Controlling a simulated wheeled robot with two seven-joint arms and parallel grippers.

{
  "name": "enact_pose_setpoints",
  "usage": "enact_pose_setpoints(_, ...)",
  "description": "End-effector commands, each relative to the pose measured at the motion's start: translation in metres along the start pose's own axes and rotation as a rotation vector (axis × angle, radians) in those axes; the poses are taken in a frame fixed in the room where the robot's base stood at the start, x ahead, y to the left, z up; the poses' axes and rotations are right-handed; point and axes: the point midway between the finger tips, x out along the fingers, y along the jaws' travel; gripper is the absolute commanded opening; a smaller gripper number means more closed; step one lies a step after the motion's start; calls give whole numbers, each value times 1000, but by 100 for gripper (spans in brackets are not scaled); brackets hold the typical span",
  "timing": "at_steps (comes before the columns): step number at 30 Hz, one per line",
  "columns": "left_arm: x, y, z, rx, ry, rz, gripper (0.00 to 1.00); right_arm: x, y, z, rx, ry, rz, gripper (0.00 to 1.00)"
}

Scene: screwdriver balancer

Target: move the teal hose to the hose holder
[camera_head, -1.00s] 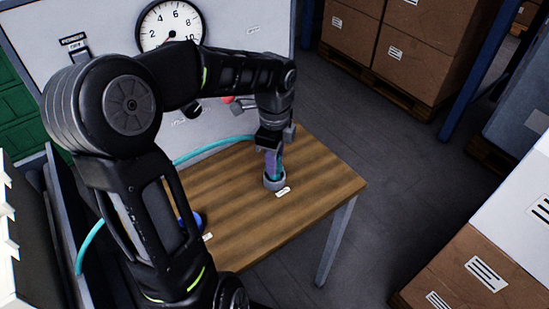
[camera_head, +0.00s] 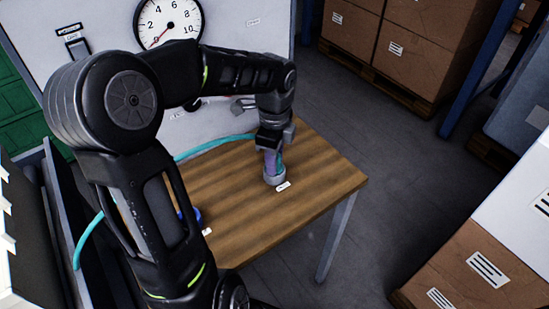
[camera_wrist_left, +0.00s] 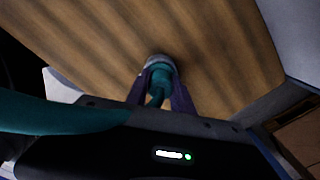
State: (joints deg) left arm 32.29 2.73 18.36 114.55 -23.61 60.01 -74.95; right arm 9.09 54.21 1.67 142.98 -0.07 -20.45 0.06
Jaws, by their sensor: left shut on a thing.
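My left gripper (camera_head: 271,158) points down at the right part of the wooden table and is shut on the teal hose (camera_head: 212,146). The grey ring-shaped hose holder (camera_head: 275,179) stands on the table just below its fingertips. In the left wrist view, the teal hose end (camera_wrist_left: 160,78) sits between the two purple-looking fingers, over the grey holder (camera_wrist_left: 155,60). How deep the end sits in the holder is hidden. The hose runs back left behind my arm, and a loop shows at the far left. My right gripper is not in view.
The wooden table (camera_head: 310,205) is clear around the holder. A blue round item (camera_head: 190,214) is partly hidden by my arm. A white panel with a dial gauge (camera_head: 168,22) stands behind. Cardboard boxes (camera_head: 480,265) are at the right, across open floor.

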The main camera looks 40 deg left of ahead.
Motion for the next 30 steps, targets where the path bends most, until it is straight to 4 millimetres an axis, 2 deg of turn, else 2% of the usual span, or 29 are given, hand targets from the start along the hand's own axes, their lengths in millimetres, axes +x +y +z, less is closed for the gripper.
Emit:
enact_pose_setpoints(1, 0, 0, 0, 0, 0, 0, 30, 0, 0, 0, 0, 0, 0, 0)
enact_pose_setpoints(10, 0, 0, 0, 0, 0, 0, 54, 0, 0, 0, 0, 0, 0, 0)
enact_pose_setpoints(20, -3, 0, 0, 0, 0, -1, 54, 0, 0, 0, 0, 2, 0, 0)
enact_pose_setpoints(23, -12, -1, 0, 0, -1, -3, 54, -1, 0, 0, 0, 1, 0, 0)
enact_pose_setpoints(30, -51, -1, 0, 0, 0, -5, 54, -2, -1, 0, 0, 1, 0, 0)
